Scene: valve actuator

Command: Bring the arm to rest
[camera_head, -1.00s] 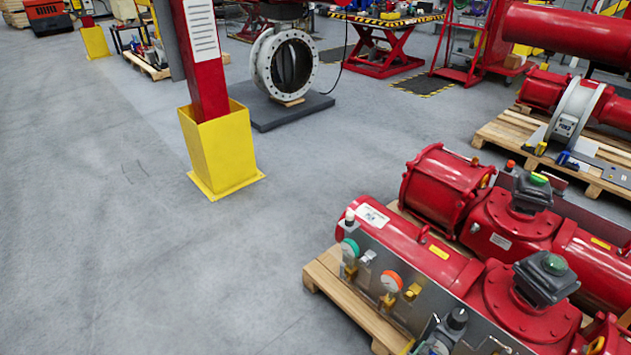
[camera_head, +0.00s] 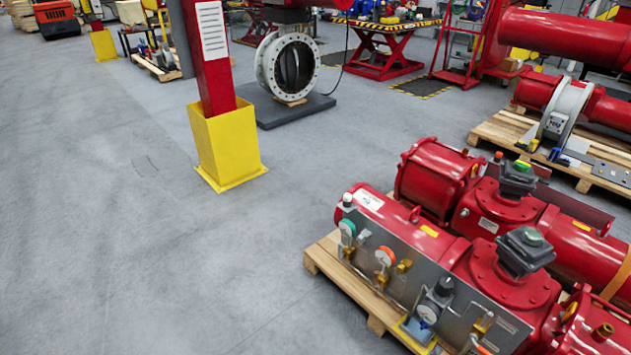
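Neither of my arms and neither gripper shows in the head view. A red valve actuator (camera_head: 506,285) lies on a wooden pallet (camera_head: 335,268) at the lower right. Its grey front panel (camera_head: 400,262) carries a green-faced gauge (camera_head: 347,228), a red-rimmed gauge (camera_head: 385,256) and a dark regulator with a gauge (camera_head: 436,300). A second red actuator (camera_head: 433,178) lies just behind it. The right ends of both are cut off or partly hidden.
A red post stands in a yellow guard (camera_head: 228,147) at the upper middle. A grey valve ring (camera_head: 288,65) stands on a dark plate (camera_head: 290,112). Another pallet (camera_head: 495,133) with red actuators is at right. Red lift tables are behind. Grey floor (camera_head: 120,230) at left is clear.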

